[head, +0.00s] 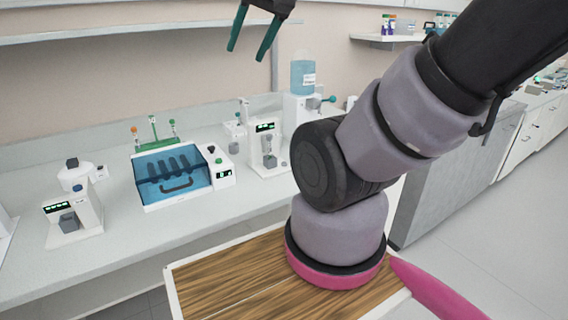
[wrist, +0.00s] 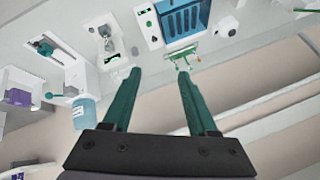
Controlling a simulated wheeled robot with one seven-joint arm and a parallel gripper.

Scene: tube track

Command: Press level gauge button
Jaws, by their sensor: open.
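My gripper (head: 247,56) is open and empty, with green fingers, high above the bench at the top of the head view. Its spread fingers also show in the wrist view (wrist: 158,74). No part is clearly marked as a level gauge, and I cannot tell which button is meant. A blue-lidded box (head: 172,180) has a side panel (head: 221,170) with a green display and small knobs. White instruments with displays stand to its left (head: 74,212) and right (head: 265,150). The gripper touches none of them.
The white bench (head: 120,250) runs along the wall, with a shelf (head: 130,34) above it. A blue bottle (head: 303,77) sits on a white unit behind the instruments. A green rack (head: 153,135) stands behind the box. The bench front is clear.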

